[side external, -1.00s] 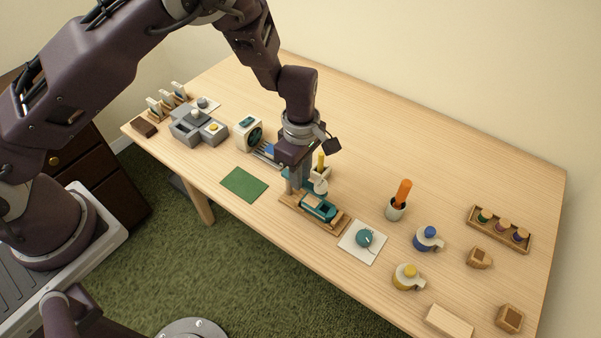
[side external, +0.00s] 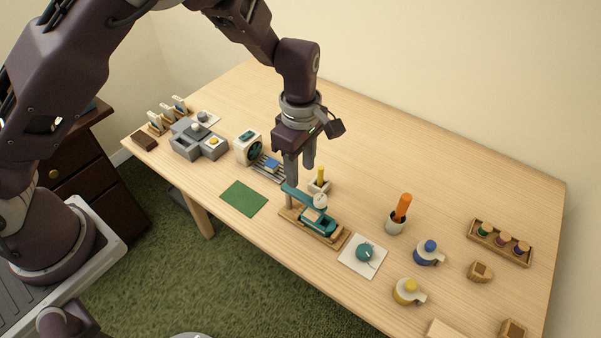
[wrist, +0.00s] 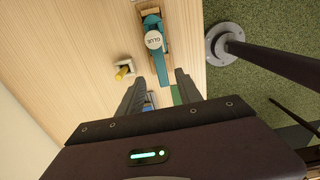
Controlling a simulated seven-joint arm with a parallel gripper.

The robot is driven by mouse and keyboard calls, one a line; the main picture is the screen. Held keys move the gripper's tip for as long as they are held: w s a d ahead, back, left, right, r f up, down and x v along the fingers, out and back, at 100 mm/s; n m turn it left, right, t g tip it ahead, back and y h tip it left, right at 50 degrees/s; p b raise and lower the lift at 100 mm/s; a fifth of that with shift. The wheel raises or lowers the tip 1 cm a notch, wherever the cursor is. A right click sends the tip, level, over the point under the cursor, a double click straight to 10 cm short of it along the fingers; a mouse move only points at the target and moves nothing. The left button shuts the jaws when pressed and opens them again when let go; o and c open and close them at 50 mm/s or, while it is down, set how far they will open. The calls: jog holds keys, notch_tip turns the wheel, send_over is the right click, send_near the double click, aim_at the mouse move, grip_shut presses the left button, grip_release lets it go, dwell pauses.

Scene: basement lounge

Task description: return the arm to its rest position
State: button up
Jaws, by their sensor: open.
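My gripper (side external: 301,171) is open and empty, pointing down above the table, just behind and above the teal device on a wooden base (side external: 317,220). In the wrist view, my gripper (wrist: 157,82) shows its two fingers spread apart. The teal device (wrist: 163,52) lies ahead of them with a round white cap marked "GLUE" on it. No object is between the fingers. My arm reaches out over the table from the upper left.
On the table (side external: 400,150) near my gripper are a yellow peg in a holder (side external: 320,180), a small machine with rollers (side external: 262,155) and a green mat (side external: 243,198). A cup with an orange handle (side external: 398,215) and jugs stand right. The back of the table is clear.

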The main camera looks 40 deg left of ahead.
jog(key=shift+r, duration=0.1)
jog(key=s+a+r+m+t+h, duration=0.1)
jog(key=s+a+r+m, duration=0.25)
jog(key=r, duration=0.65)
jog(key=s+a+r+m+t+h, duration=0.15)
jog(key=s+r+m, duration=0.3)
jog(key=r, duration=0.45)
jog(key=s+a+r+m+t+y, duration=0.1)
jog(key=s+a+r+m, duration=0.1)
jog(key=s+m, duration=0.3)
jog(key=s+a+r+m+t+y, duration=0.1)
jog(key=s+a+m, duration=0.4)
jog(key=s, duration=0.7)
jog(key=shift+a+r+t, duration=0.3)
jog(key=shift+r+t, duration=0.25)
jog(key=shift+r, duration=0.3)
jog(key=shift+y, duration=0.25)
